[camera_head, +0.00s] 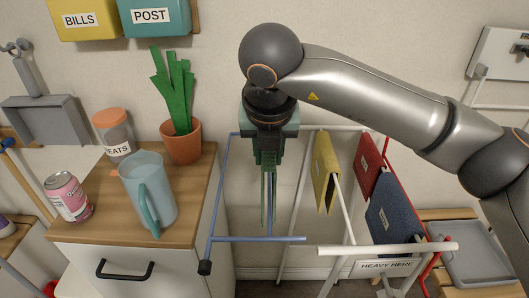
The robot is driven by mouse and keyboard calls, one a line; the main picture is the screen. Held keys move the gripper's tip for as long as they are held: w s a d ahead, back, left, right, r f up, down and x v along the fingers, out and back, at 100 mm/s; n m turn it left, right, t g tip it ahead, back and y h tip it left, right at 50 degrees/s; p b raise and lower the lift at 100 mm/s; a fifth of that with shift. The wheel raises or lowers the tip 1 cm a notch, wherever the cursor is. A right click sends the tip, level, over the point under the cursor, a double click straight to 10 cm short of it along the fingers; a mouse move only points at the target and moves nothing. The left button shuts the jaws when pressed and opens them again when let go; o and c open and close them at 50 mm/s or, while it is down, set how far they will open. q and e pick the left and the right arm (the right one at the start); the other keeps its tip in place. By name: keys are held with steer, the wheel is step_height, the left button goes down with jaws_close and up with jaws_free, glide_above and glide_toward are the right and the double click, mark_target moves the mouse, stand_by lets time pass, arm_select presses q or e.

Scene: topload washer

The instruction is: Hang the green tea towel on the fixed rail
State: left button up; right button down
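The green tea towel (268,203) hangs straight down as narrow layers, seen nearly edge-on. My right gripper (268,160), on the arm coming in from the right, points down and appears shut on the towel's upper part. The towel hangs beside the blue bars of a drying rack, with its lower end above the low blue bar (260,239) in the picture. Whether it touches a bar cannot be told. Which bar is the fixed rail is not clear; white bars (387,248) stand to the right. My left gripper is not in view.
A yellow cloth (325,172), a red cloth (368,165) and a dark blue cloth (391,212) hang on the rack. A "HEAVY HERE" label (387,266) is at its front. The left cabinet holds a jug (147,185), can (68,195), jar (113,133) and potted plant (181,142).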

steer(key=shift+d, duration=3.2)
steer(key=b, duration=0.1)
glide_above(342, 198)
step_height(342, 198, down, 2)
steer(key=shift+w+f+b, duration=0.1)
steer(key=shift+f+b, duration=1.85)
step_height(342, 198, down, 2)
steer(key=shift+b, duration=0.9)
arm_select(q)
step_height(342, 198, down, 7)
steer(key=b, duration=0.3)
arm_select(e)
step_height(342, 198, down, 3)
steer(key=shift+f, duration=0.15)
steer(key=shift+f+b, duration=0.25)
steer(key=shift+b, duration=0.05)
steer(key=shift+f, duration=0.3)
steer(key=shift+f+b, duration=0.4)
steer(key=shift+b, duration=0.25)
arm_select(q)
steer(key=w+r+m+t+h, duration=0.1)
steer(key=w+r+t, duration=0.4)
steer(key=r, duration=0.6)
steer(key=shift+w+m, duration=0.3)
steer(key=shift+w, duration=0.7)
arm_select(e)
steer(key=shift+f, duration=0.25)
